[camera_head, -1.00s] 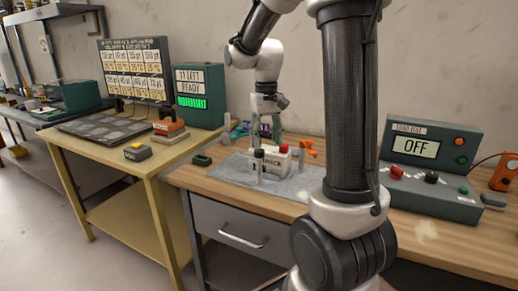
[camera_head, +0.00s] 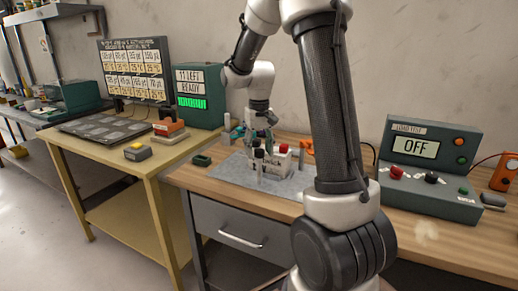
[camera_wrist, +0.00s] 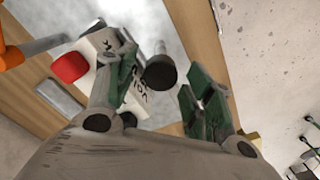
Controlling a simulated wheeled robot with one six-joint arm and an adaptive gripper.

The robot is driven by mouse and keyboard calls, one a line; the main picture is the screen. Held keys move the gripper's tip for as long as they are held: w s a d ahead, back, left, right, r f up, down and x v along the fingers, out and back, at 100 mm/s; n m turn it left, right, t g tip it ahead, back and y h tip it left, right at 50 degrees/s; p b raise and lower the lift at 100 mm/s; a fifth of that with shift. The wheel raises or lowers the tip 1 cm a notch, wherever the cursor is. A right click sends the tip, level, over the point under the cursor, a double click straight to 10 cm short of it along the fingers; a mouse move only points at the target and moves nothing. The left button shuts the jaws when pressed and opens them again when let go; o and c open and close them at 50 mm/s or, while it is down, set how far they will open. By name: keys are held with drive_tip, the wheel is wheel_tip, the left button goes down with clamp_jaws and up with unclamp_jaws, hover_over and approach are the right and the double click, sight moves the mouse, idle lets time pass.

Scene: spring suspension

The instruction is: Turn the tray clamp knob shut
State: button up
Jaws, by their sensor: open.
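A dark round knob on a pale metal post, which I take for the tray clamp knob, stands in front of the white block in the head view (camera_head: 258,154). It also shows in the wrist view (camera_wrist: 159,73). My gripper (camera_head: 257,138) is over the work mat beside the block. In the wrist view my gripper (camera_wrist: 160,82) is open, with green-padded fingers either side of the knob. I cannot tell whether a pad touches it. The white block (camera_head: 280,165) has a red cap (camera_wrist: 69,67) and lettering, partly hidden by a finger.
A grey mat (camera_head: 233,170) lies on the wooden bench. An orange clamp-like part (camera_head: 307,148) stands right of the block. A green load tester (camera_head: 430,185) reading OFF is farther right. A small green piece (camera_head: 202,160) lies at the bench's left edge.

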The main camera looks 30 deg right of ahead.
clamp_jaws()
drive_tip(key=shift+m, duration=0.4)
drive_tip(key=m, duration=0.8)
drive_tip(key=shift+d, duration=0.1)
drive_tip(key=m, duration=0.5)
drive_tip(key=shift+s+m, duration=0.1)
drive_tip(key=shift+m, duration=1.9)
